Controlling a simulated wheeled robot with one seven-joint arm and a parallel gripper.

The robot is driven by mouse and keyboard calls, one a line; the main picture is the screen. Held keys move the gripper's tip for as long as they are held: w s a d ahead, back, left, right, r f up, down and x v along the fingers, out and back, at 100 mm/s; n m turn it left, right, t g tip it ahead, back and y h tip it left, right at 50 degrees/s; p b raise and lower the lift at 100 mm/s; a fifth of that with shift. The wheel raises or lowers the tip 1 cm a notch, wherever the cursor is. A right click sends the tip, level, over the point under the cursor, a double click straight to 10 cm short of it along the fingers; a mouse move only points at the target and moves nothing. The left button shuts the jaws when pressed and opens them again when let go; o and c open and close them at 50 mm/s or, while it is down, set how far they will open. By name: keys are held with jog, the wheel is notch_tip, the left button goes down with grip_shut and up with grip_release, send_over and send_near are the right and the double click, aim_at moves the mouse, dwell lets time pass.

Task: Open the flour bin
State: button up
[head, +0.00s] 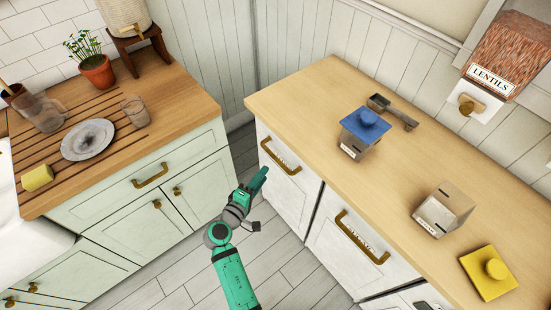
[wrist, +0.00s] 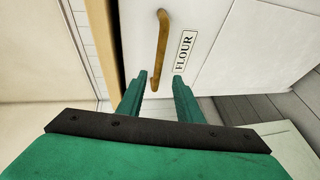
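The flour bin (wrist: 205,15) has a white front with a FLOUR label (wrist: 185,51) and a brass bar handle (wrist: 162,40). In the head view I take it to be the left bin (head: 292,200) under the wooden counter, with its brass handle (head: 280,158) near the top; it looks shut. My gripper (head: 263,178) is just in front of that bin. In the wrist view my gripper (wrist: 160,76) is open, its green fingers apart, with the handle's lower end showing between them. I cannot tell how far the handle is from the fingertips.
A second white bin (head: 350,255) with a brass handle is to the right. The counter (head: 310,95) bears a blue-lidded canister (head: 365,130), a metal scoop (head: 392,111), an open canister (head: 443,209) and a yellow lid (head: 489,273). A green cabinet (head: 135,220) stands left; floor lies between.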

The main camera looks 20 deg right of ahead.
aim_at(276, 157)
jog(key=x, duration=1.1)
jog(key=shift+r, duration=0.2)
grip_shut()
